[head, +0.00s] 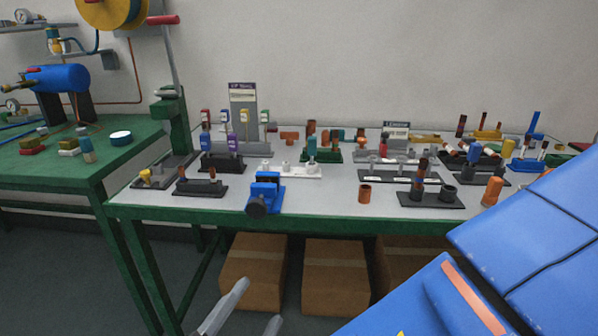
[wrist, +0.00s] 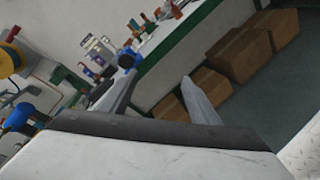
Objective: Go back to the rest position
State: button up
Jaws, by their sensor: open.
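My gripper (head: 248,318) shows at the bottom of the head view, in front of and below the front edge of the long workbench (head: 330,211). Its two grey fingers stand apart with nothing between them. In the wrist view my gripper (wrist: 158,88) also shows spread and empty, with the bench and the boxes beyond it. The fingers touch nothing that I can see. My blue arm fills the lower right of the head view.
The bench holds a blue vise-like device (head: 265,192), a copper-coloured cup (head: 365,193), an orange cylinder (head: 492,191) and several black racks. Cardboard boxes (head: 335,278) stand under it. A green table (head: 75,165) with a blue tank (head: 58,78) stands at left. Open floor lies in front.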

jog(key=w+d+f+m+g+h, duration=0.1)
jog(key=w+d+f+m+g, duration=0.2)
jog(key=d, duration=0.5)
jog(key=w+d+f+m+g+h, duration=0.1)
jog(key=w+d+m+g, duration=0.25)
jog(key=d, duration=0.45)
jog(key=w+d+f+m+g, duration=0.25)
jog(key=d+g, duration=0.25)
jog(key=d, duration=0.3)
jog(key=s+d+m+y, duration=0.2)
jog(key=d+m+y, duration=0.4)
jog(key=d+m, duration=0.5)
jog(key=m, duration=0.3)
jog(key=shift+s+d+f+t, duration=0.2)
jog(key=shift+s+d+t, duration=0.15)
jog(key=shift+d, duration=0.05)
